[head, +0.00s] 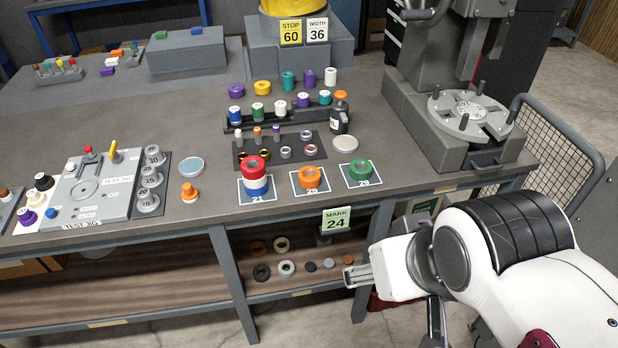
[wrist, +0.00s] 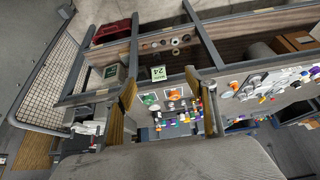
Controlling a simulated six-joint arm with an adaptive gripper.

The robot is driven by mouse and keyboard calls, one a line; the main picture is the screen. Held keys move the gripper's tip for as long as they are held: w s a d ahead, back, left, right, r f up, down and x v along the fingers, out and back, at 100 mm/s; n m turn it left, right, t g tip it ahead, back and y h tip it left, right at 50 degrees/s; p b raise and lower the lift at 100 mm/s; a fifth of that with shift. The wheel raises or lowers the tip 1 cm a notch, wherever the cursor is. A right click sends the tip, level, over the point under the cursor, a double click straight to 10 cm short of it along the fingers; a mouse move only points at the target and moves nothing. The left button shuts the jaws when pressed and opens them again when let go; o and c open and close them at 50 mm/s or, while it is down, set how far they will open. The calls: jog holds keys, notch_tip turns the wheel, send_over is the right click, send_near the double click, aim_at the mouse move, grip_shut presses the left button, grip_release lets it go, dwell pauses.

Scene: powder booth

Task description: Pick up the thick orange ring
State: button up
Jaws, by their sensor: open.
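The thick orange ring (head: 313,178) lies flat on a numbered card on the workbench, between a red-and-white-and-blue stack (head: 255,175) on the left and a green ring (head: 360,172) on the right. In the wrist view the orange ring (wrist: 174,95) shows small and distant between my fingers, with the green ring (wrist: 150,100) beside it. My gripper (head: 354,277) is open and empty, in front of the bench edge and well apart from the ring. In the wrist view my gripper (wrist: 160,88) has its two fingers spread wide. Nothing hides the orange ring.
A sign marked 24 (head: 336,219) hangs at the bench's front edge, near my gripper. A lower shelf (head: 200,285) holds several rings. Behind the cards stand a dark tray (head: 270,152) and a dark bottle (head: 339,117). A grey press (head: 440,120) stands at right.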

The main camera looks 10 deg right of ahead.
jog(key=shift+o, duration=0.5)
jog(key=shift+w, duration=0.15)
